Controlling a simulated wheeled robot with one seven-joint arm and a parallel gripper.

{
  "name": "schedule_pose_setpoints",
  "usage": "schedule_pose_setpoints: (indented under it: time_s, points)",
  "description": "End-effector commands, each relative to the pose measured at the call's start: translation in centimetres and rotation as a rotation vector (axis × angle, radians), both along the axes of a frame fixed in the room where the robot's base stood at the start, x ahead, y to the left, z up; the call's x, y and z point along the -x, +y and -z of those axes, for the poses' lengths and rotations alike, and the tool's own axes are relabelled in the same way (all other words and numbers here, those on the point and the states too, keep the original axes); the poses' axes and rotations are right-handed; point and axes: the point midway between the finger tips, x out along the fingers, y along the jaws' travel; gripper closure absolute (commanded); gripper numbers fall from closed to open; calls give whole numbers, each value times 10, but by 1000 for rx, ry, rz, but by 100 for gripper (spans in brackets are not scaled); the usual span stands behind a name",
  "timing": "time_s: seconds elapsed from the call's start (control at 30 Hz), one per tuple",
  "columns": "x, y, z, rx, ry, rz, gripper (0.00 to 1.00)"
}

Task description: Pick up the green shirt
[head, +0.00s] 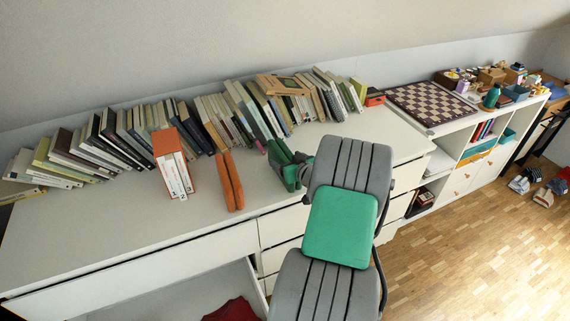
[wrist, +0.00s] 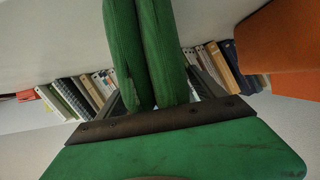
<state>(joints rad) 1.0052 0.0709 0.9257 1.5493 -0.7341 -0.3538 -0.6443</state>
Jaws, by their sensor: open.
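I see no green shirt in either view. A dark red cloth (head: 232,311) lies in the open drawer (head: 150,300) at the bottom of the head view, cut off by the frame edge. My gripper (head: 279,152) is green and hangs over the white desktop, right of an orange upright object (head: 229,181). In the wrist view its two green fingers (wrist: 134,25) run side by side with little gap seen, and nothing shows held between them. My arm hides part of the drawer fronts.
A long row of leaning books (head: 130,135) lines the back of the white desk (head: 100,225). An orange-cased set of books (head: 172,163) stands left of the orange object. A chessboard (head: 430,103) lies on the right.

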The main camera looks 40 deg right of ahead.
Motion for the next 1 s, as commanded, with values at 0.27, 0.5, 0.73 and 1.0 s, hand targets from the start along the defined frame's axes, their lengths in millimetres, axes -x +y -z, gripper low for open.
schedule_pose_setpoints:
  time_s: [0.27, 0.5, 0.73, 1.0]
  points:
    - [1, -1, 0, 0, 0, 2, 40]
    - [1, -1, 0, -1, 1, 1, 59]
    - [1, -1, 0, -1, 1, 1, 78]
    - [1, -1, 0, -1, 0, 1, 94]
